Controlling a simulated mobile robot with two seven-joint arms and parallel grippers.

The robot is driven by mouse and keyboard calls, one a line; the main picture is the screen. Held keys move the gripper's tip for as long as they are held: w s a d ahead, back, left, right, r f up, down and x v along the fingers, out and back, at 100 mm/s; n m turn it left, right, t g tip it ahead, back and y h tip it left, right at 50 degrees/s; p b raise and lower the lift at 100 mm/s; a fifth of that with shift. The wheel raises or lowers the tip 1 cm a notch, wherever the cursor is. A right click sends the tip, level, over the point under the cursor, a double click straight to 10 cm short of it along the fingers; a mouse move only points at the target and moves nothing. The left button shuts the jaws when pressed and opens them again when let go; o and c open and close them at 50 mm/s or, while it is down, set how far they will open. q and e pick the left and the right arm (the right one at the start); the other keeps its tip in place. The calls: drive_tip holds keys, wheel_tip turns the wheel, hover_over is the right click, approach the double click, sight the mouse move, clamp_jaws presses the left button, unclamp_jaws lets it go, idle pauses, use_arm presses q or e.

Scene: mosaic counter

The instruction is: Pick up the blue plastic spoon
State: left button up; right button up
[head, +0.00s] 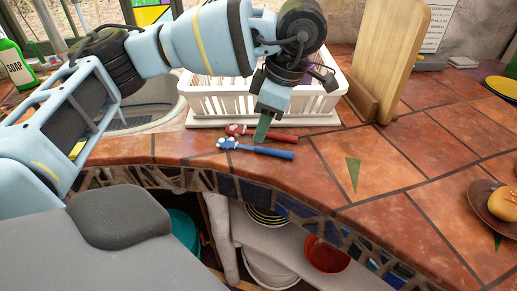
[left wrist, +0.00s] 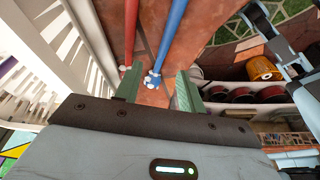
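The blue plastic spoon (head: 262,150) lies on the orange tiled counter (head: 385,160) near its front edge, its blue-and-white end to the left. A red spoon (head: 268,134) lies just behind it, roughly parallel. My left gripper (head: 263,128) points down above the two, with green fingers. In the left wrist view the fingers of my left gripper (left wrist: 157,90) are apart, and the end of the blue spoon (left wrist: 153,78) shows between them. The red spoon (left wrist: 130,42) runs beside the left finger. I see no contact with either. My right gripper is not in view.
A white dish rack (head: 235,105) stands close behind the spoons, and a wooden board (head: 405,50) stands upright to its right. A plate with a bun (head: 503,202) is at the far right. The counter between is mostly clear. Bowls sit on shelves below.

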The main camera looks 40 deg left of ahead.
sight(256, 146)
use_arm(q)
drive_tip(key=b+x, duration=0.1)
drive_tip(key=x, duration=0.4)
drive_tip(key=shift+s, duration=0.1)
drive_tip(key=shift+c, duration=0.2)
clamp_jaws()
